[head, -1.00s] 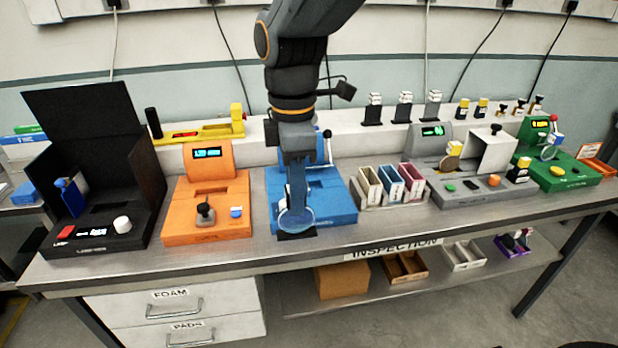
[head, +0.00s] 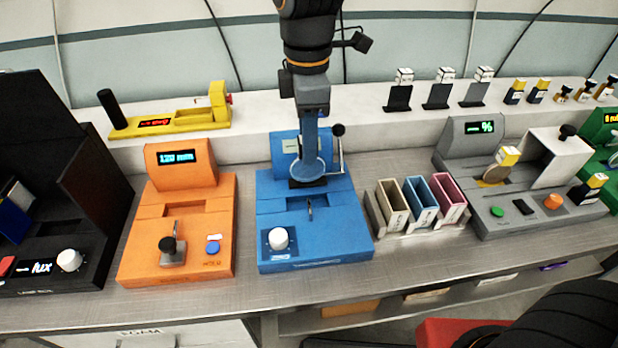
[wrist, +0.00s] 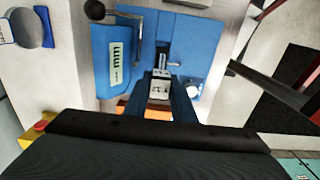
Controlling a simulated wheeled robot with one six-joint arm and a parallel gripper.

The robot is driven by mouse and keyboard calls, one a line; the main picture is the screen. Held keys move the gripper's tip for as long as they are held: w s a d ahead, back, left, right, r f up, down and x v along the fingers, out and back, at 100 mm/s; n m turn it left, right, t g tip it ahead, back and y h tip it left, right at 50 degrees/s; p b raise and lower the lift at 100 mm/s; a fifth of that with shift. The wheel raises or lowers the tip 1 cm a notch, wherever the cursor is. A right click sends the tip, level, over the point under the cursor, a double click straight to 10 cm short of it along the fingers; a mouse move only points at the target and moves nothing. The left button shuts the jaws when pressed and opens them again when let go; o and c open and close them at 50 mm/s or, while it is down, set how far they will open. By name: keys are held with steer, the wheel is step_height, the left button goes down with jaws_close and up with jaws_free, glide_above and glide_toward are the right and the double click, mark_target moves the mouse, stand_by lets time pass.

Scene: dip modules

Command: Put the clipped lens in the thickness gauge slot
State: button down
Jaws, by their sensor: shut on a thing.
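My gripper (head: 309,150) points down over the back half of a blue gauge (head: 340,230). It is shut on the clipped lens (head: 307,168), a round clear disc that hangs upright, with a dark piece below it. In the wrist view, a white labelled clip (wrist: 160,88) shows between the fingers. The blue gauge has an "mm" display (wrist: 116,52), partly hidden by my arm in the head view. It has a side lever with a black ball (head: 338,130), a white knob (head: 278,238) and a small metal piece (head: 310,208). I cannot tell whether the lens touches the gauge.
An orange instrument (head: 130,265) with an "mm" display stands left. A rack of coloured bins (head: 385,228) and a grey "%" instrument (head: 560,215) stand right. A yellow device (head: 180,122) and several clipped pieces sit on the rear ledge. The bench front is clear.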

mark_target(308, 181)
steer(key=shift+s+f+p, duration=0.1)
steer(key=shift+f+p, duration=0.7)
steer(key=shift+f, duration=2.95)
steer(key=shift+f, duration=0.15)
steer(key=c, duration=1.5)
jaws_free()
step_height(308, 181, up, 12)
steer(key=b, duration=0.3)
steer(key=shift+r, duration=0.2)
steer(key=d+f+m, duration=0.4)
steer(key=d+m, duration=0.3)
steer(key=d, duration=0.1)
steer(key=s+d+f+m+t, duration=0.1)
steer(key=d+f+m, duration=0.3)
steer(key=d+m, duration=0.2)
steer(key=s+d+f+m, duration=0.1)
steer(key=d+f+m, duration=0.4)
steer(key=d, duration=0.5)
steer(key=shift+s+m+t, duration=0.25)
steer(key=shift+m+t, duration=0.05)
steer(key=shift+m, duration=1)
